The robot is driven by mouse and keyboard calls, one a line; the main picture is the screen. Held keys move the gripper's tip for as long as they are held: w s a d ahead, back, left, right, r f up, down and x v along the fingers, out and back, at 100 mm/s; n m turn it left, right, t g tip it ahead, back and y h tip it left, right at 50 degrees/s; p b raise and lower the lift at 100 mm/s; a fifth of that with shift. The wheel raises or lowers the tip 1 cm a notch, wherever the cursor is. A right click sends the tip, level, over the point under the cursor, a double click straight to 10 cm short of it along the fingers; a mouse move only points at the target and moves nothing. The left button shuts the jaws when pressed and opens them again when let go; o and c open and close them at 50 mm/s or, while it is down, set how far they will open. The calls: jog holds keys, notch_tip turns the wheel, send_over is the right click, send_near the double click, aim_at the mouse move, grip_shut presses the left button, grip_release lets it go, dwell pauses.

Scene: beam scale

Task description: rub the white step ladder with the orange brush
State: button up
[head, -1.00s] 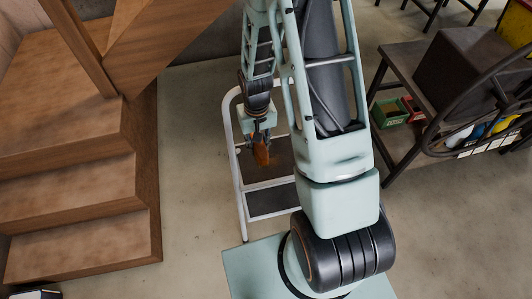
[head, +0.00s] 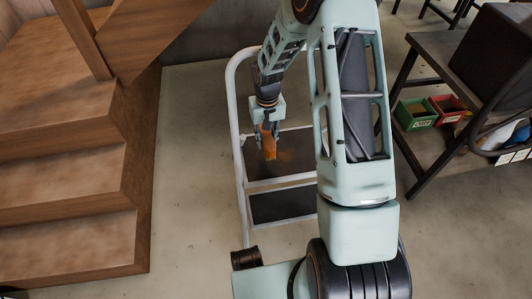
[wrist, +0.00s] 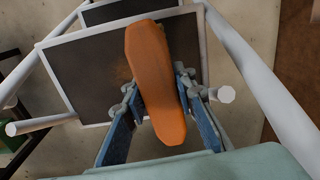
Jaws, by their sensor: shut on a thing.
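The white step ladder (head: 241,188) stands on the floor left of my arm in the head view, with dark treads and a white tube frame. Its dark tread (wrist: 90,72) fills the middle of the wrist view, with a faint brownish patch on it. My gripper (head: 268,132) is shut on the orange brush (head: 269,147) and holds it over the upper tread. The brush (wrist: 155,80) lies lengthwise between the blue fingers in the wrist view. Its underside is hidden, so I cannot tell whether it touches the tread.
Wooden stairs (head: 80,180) rise on the left. Bare concrete floor lies between the stairs and the ladder.

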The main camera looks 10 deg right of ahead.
jog(key=shift+w+f+b, duration=0.45)
jog(key=shift+f+b, duration=0.2)
jog(key=shift+f, duration=0.25)
jog(key=shift+w+f+b, duration=0.4)
jog(key=shift+f+b, duration=0.25)
jog(key=shift+f, duration=0.2)
